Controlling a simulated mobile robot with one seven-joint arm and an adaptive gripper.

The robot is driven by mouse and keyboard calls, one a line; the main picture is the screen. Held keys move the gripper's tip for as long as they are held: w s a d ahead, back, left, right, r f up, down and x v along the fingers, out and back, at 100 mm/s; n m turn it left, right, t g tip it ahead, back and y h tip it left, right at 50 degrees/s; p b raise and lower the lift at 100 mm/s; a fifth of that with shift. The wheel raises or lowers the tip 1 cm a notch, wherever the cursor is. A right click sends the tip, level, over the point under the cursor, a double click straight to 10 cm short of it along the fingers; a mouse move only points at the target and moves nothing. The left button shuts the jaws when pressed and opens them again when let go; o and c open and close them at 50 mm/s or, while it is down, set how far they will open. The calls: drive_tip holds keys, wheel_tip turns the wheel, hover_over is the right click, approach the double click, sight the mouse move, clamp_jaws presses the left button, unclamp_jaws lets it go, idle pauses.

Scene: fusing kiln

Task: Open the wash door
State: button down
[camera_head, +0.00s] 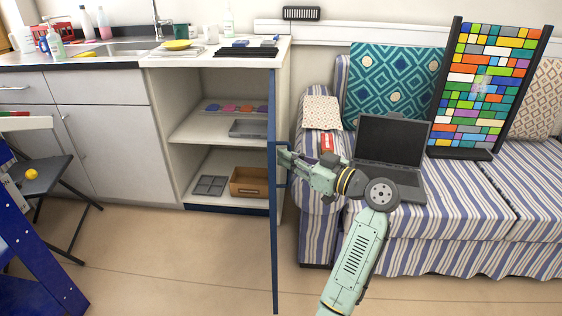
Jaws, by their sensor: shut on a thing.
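The wash door (273,225) appears as a tall blue panel seen almost edge-on. It stands swung out toward me from the open cupboard (215,136) at the right end of the counter. My gripper (285,157) is on the right side of the door, at its blue handle (281,183), and is shut on it. The fingers hide part of the handle. My arm reaches up to it from the lower right. The cupboard's shelves and left inner wall show; the door hides part of its right side.
A grey tray (209,185) and a brown box (247,182) lie on the bottom shelf. A striped sofa (450,216) with a laptop (391,141) stands close on the right. A folding chair (45,172) is at the left. The floor (180,255) before the cupboard is clear.

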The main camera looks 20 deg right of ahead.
drive_tip(key=shift+w+d+f, duration=0.1)
drive_tip(key=shift+w+d, duration=0.1)
drive_tip(key=c, duration=2)
unclamp_jaws()
drive_tip(key=shift+w+f, duration=0.1)
drive_tip(key=shift+f, duration=0.05)
drive_tip(key=shift+c, duration=0.2)
drive_tip(key=o, duration=0.3)
drive_tip(key=shift+a, duration=0.1)
drive_tip(key=v, duration=1.2)
